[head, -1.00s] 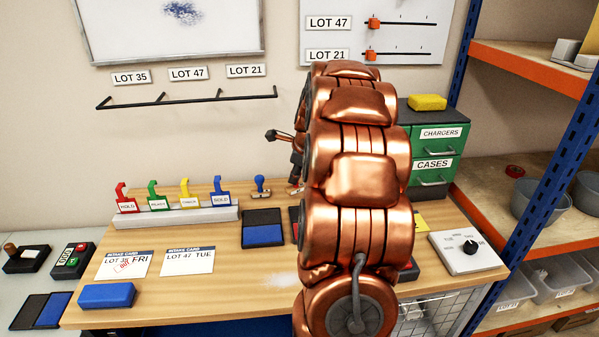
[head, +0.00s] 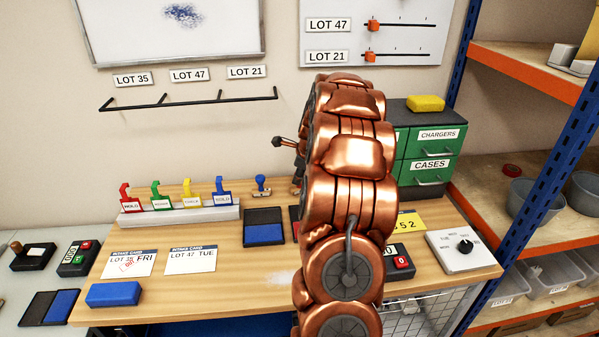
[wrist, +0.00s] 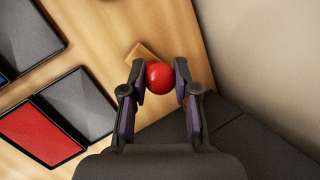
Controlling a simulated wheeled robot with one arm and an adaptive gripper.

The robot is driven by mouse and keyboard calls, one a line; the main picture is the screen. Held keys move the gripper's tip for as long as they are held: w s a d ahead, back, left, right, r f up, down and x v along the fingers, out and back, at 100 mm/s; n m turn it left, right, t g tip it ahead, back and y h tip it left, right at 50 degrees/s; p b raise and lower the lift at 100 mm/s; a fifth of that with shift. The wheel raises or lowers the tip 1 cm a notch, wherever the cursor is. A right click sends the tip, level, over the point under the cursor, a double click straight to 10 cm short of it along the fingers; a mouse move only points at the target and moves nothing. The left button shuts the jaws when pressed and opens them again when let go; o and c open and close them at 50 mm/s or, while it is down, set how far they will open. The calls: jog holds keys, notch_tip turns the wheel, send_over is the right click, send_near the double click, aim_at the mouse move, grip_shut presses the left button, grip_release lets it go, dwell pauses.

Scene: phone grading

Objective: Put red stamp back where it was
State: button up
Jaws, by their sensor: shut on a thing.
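The red stamp shows in the wrist view as a round red knob (wrist: 160,78) between the fingertips of my gripper (wrist: 160,84). My gripper is shut on that knob. A light wooden block (wrist: 143,52) shows just beyond the knob; I cannot tell whether it is the stamp's base or a separate piece on the table. Whether the stamp touches the table is unclear. In the head view my copper arm hides the red stamp and most of the gripper. A blue stamp (head: 262,186) stands upright at the back of the wooden table (head: 235,270).
A red ink pad (wrist: 42,130) lies at lower left in the wrist view, and a blue ink pad (head: 264,232) left of my arm. A rack of colored clips (head: 180,215) stands further left. Green drawers (head: 428,150) stand behind on the right. The wall is close behind.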

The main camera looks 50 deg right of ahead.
jog(key=shift+f, duration=0.1)
jog(key=o, duration=0.9)
jog(key=b+v, duration=0.3)
jog(key=v, duration=0.9)
jog(key=shift+b, duration=0.4)
jog(key=s+a+f+n+g+y, duration=0.1)
jog(key=s+a+n, duration=0.2)
jog(key=a+n, duration=0.75)
jog(key=s+a+f+n+g+y, duration=0.1)
jog(key=s+a+n+g, duration=0.2)
jog(key=a, duration=1.5)
jog(key=s+a+f+n, duration=0.2)
jog(key=s+a+n, duration=0.2)
jog(key=s, duration=0.3)
jog(key=s+a+f+n+g, duration=0.1)
jog(key=s+a+f+n, duration=0.1)
jog(key=s+a+n, duration=0.2)
jog(key=s+a+f+n+g, duration=0.1)
jog(key=s+a+f+n, duration=0.1)
jog(key=s+a+n, duration=0.3)
jog(key=shift+s+a+f+n+h, duration=0.1)
jog(key=shift+s+n+h, duration=0.05)
jog(key=shift+s+n, duration=1.05)
jog(key=shift+s+f+n+h, duration=0.15)
jog(key=shift+s+n, duration=0.5)
jog(key=shift+s, duration=0.9)
